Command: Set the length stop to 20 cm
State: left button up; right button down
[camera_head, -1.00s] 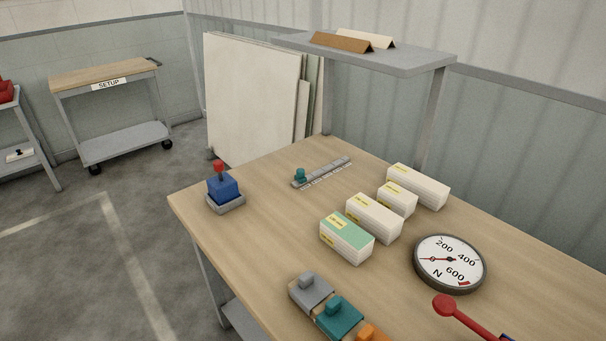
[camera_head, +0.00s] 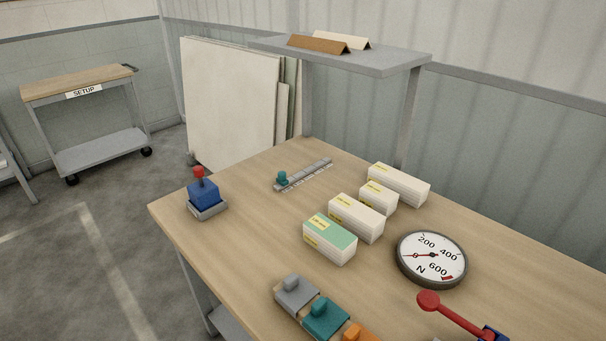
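The length stop is a grey scale rail (camera_head: 309,172) lying on the wooden table toward its back left. A teal slider knob (camera_head: 282,178) sits at the rail's near left end. The marks on the rail are too small to read. Neither of my grippers shows in the head view.
On the table (camera_head: 240,240) stand a blue block with a red knob (camera_head: 203,195), several boxes (camera_head: 330,238), a round dial gauge (camera_head: 432,258), a red-handled lever (camera_head: 455,315) and grey, teal and orange blocks (camera_head: 326,318). A raised shelf (camera_head: 380,62) stands behind. A SETUP cart (camera_head: 85,110) is at the left.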

aim_at(282, 179)
jog(key=z, duration=0.9)
jog(key=j+z, duration=0.75)
jog(key=j, duration=0.15)
jog(key=k+j+z, duration=0.15)
jog(key=j+z, duration=0.2)
jog(key=k+j+z, duration=0.15)
jog(key=j+z, duration=0.2)
jog(key=j, duration=0.15)
